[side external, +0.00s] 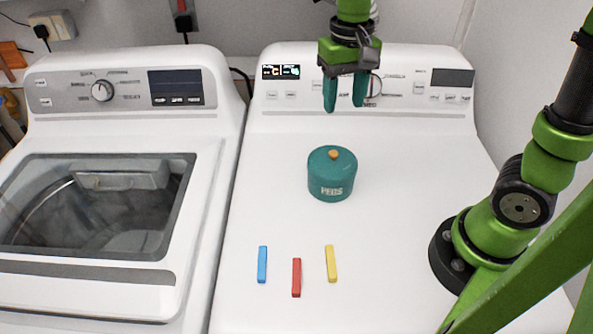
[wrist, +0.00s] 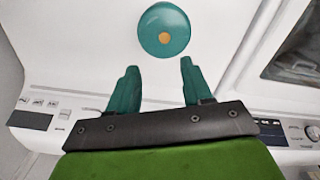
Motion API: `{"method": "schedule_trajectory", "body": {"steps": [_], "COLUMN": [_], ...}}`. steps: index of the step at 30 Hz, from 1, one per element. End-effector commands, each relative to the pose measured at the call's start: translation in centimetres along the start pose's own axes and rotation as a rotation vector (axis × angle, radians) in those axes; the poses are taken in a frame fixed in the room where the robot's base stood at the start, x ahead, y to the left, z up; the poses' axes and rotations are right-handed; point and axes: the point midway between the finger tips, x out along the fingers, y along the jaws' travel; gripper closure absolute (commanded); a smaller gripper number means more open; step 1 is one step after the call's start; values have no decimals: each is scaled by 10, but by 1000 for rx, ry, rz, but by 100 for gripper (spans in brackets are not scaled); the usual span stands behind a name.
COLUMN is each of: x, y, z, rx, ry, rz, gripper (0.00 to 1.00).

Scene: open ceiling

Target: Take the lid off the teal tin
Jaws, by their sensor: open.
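The teal tin (side external: 330,184) stands upright on the white top of the right-hand machine, with pale lettering on its front. Its teal lid (side external: 318,160) is on it and has a small orange knob (side external: 333,154) in the middle. The wrist view shows the lid (wrist: 152,28) from above, with the knob (wrist: 165,38) beyond the fingertips. My gripper (side external: 344,108) is open and empty, with teal fingers pointing down. It is above and behind the tin in the side view, apart from it. The fingers also show in the wrist view (wrist: 158,72).
A blue block (side external: 262,264), a red block (side external: 296,278) and a yellow block (side external: 331,263) lie in front of the tin. The control panel (side external: 400,88) rises behind it. A washer with a dark glass lid (side external: 95,205) stands at left. The surface around the tin is clear.

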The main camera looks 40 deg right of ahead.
Motion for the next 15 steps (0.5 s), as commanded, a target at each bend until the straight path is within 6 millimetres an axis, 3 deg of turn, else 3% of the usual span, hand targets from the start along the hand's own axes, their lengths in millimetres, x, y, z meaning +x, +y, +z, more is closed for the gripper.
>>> {"method": "schedule_trajectory", "body": {"steps": [7, 15], "x": [53, 75], "y": [0, -1], "z": [1, 0], "rx": [0, 1], "ry": [-3, -1], "rz": [2, 0], "gripper": [50, 50]}}
